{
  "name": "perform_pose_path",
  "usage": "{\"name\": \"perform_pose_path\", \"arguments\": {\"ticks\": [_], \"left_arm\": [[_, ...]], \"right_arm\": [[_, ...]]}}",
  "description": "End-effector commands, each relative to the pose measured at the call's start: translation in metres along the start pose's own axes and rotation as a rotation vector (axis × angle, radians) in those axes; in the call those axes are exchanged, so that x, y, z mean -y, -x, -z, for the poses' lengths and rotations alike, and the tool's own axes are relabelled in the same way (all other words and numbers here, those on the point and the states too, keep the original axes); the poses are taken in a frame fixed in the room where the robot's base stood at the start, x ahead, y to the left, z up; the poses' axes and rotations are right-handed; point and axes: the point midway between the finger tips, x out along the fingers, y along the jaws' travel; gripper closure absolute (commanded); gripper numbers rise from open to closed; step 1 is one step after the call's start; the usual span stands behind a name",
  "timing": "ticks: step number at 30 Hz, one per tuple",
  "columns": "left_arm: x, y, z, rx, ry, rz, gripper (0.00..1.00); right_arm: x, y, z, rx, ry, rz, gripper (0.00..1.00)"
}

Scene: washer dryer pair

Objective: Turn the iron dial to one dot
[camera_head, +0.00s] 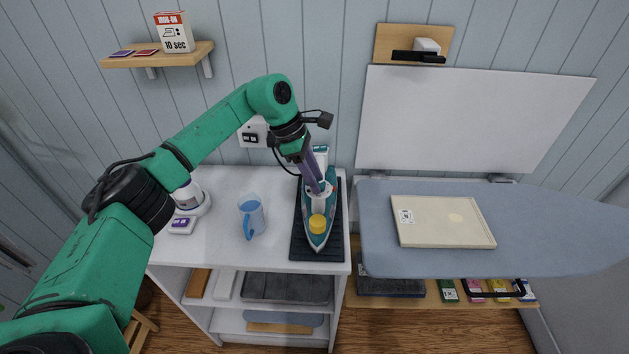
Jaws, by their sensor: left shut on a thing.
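A teal and white iron (319,232) lies on a dark ribbed mat (299,246) on the white cabinet top. A yellow round cap (317,223) sits on the iron toward its front tip. My left gripper (319,190) reaches down from above onto the middle of the iron, behind the yellow cap. Its purple-grey fingers are shut on a part of the iron, which looks like the dial. The fingers hide most of that part, and its dot marks are too small to read. My right gripper is not in view.
A blue mug (252,217) and a white round device (191,198) stand left of the iron on the cabinet top. An ironing board (545,235) with a beige panel (440,221) extends right. A wall shelf (160,56) holds a box. Bare countertop surrounds the mug.

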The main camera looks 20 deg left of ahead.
Motion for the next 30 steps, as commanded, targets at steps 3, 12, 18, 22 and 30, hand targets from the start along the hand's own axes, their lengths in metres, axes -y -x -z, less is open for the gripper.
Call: {"name": "perform_pose_path", "arguments": {"ticks": [3, 12, 18, 22, 30], "left_arm": [[-0.0017, 0.0013, -0.0010, 0.003, -0.054, 0.018, 1.00], [-0.0021, 0.0016, -0.0011, 0.002, -0.124, 0.047, 1.00], [-0.0022, 0.0016, -0.0012, 0.002, -0.131, 0.049, 1.00], [-0.0022, 0.0016, -0.0012, 0.002, -0.130, 0.049, 1.00], [-0.0019, 0.0011, -0.0008, 0.001, -0.129, 0.050, 0.28]], "right_arm": [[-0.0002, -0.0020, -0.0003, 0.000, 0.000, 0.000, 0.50], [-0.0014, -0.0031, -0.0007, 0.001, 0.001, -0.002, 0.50], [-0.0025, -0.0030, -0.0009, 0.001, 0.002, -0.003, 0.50], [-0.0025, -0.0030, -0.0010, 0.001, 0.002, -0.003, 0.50], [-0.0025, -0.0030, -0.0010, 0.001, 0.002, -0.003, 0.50]]}}
